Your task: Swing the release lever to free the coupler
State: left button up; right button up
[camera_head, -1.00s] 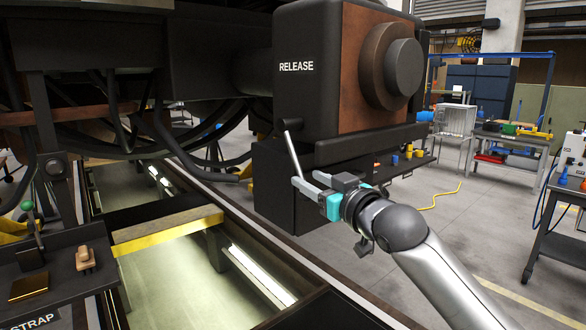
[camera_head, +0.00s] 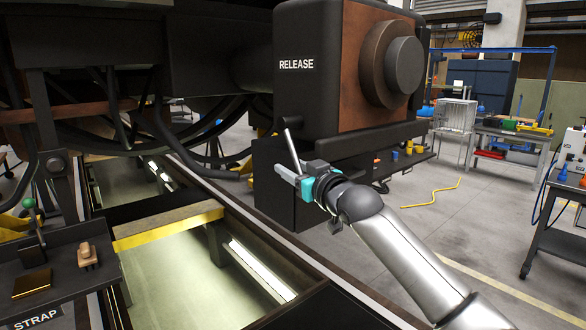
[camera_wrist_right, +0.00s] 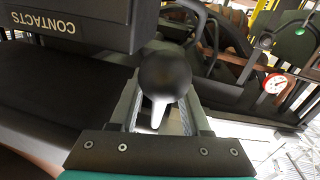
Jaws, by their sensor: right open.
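My right gripper (camera_head: 294,171) is open at the lower part of the rod. In the right wrist view, the round black knob of the lever (camera_wrist_right: 165,75) and its pale rod lie between the two spread fingers of my right gripper (camera_wrist_right: 166,100). Whether a finger touches the rod cannot be told. My left gripper is not in view.
A black box (camera_head: 275,195) sits below the housing. A lit pit (camera_head: 190,275) with a yellow-edged beam (camera_head: 170,228) lies to the left. A tool shelf (camera_head: 60,255) marked STRAP is at the lower left. Open floor (camera_head: 430,230) and workbenches lie to the right.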

grip_shut()
dwell(1.4)
